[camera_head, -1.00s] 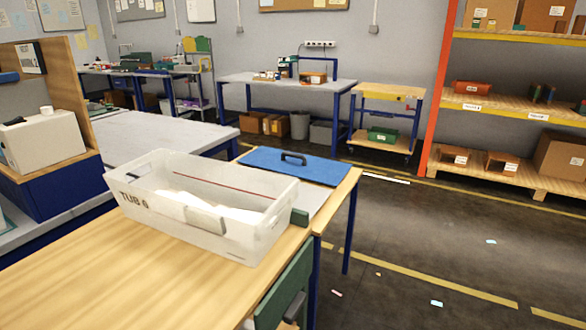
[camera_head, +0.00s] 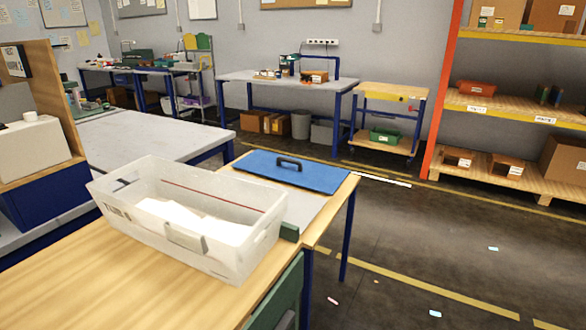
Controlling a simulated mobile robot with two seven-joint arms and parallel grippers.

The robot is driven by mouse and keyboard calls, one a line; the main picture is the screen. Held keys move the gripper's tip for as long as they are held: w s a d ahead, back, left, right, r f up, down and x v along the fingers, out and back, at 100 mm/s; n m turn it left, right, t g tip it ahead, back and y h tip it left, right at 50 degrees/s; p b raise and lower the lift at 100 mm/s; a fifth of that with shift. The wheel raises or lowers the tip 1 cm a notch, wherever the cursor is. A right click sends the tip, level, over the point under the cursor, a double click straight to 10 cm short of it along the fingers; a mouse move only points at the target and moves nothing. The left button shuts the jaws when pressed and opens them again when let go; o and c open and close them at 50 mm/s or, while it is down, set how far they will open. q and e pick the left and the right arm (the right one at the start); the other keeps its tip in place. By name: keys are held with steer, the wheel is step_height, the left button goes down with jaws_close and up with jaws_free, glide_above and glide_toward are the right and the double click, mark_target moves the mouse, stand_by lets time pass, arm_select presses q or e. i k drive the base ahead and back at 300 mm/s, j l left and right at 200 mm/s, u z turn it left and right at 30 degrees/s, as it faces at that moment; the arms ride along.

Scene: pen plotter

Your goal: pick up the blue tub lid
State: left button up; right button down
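The blue tub lid (camera_head: 318,174) lies flat on the far end of the wooden table, behind the white tub. A dark handle (camera_head: 289,162) stands up from its top. The translucent white tub (camera_head: 147,224) sits open on the near table, with white material inside and lettering on its left side that is hard to read. Neither of my grippers shows in the head view.
The wooden table (camera_head: 66,281) has bare room left of the tub. A green part (camera_head: 286,293) stands at the table's right edge. A grey-topped table (camera_head: 150,137) is at the left. Open floor (camera_head: 440,235) lies to the right, with small scraps on it.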

mark_target(327, 178)
steer(key=i+l+z, duration=0.35)
steer(key=i+l, duration=0.15)
steer(key=i+l+z, duration=0.3)
steer(key=i+l, duration=0.2)
steer(key=i+z, duration=0.35)
steer(key=i, duration=1.1)
steer(key=i+u, duration=0.1)
steer(key=i, duration=0.65)
steer(key=i+l+u, duration=0.1)
steer(key=i, duration=0.6)
steer(key=i+u, duration=0.75)
steer(key=u, duration=0.25)
steer(key=i+l+u, duration=0.25)
steer(key=u, duration=0.2)
steer(key=i+u, duration=0.15)
steer(key=u, duration=0.3)
steer(key=i+u, duration=0.2)
steer(key=u, duration=0.25)
steer(key=i+l+u, duration=0.15)
steer(key=u, duration=0.25)
steer(key=i+l+u, duration=0.15)
steer(key=u, duration=0.3)
